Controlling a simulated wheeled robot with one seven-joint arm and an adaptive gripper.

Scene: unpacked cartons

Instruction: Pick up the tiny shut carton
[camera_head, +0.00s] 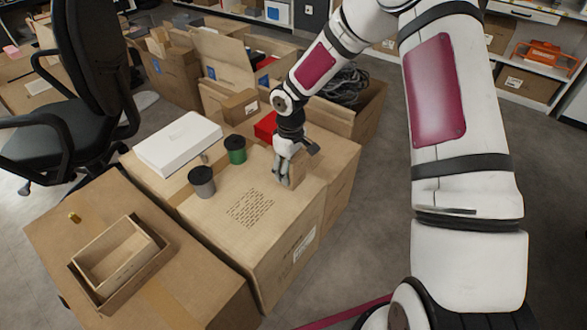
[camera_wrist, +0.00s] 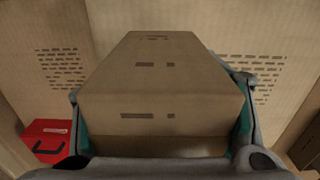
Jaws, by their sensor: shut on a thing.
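The tiny shut carton (camera_wrist: 160,75) is plain brown cardboard with small dark print marks, and it fills the middle of the wrist view. My gripper (camera_wrist: 160,135) has a finger on each side of it and is shut on it. In the head view my gripper (camera_head: 286,176) points down over the large carton's top, with the tiny carton (camera_head: 297,170) partly hidden between its fingers. I cannot tell whether the tiny carton still touches the large carton (camera_head: 262,245) under it.
A grey cup (camera_head: 202,183), a green cup (camera_head: 235,150) and a white box (camera_head: 178,143) stand left of my gripper. A red box (camera_head: 266,126) is behind it. An open wooden tray (camera_head: 150,277) sits on the front left carton. Floor right of the cartons is clear.

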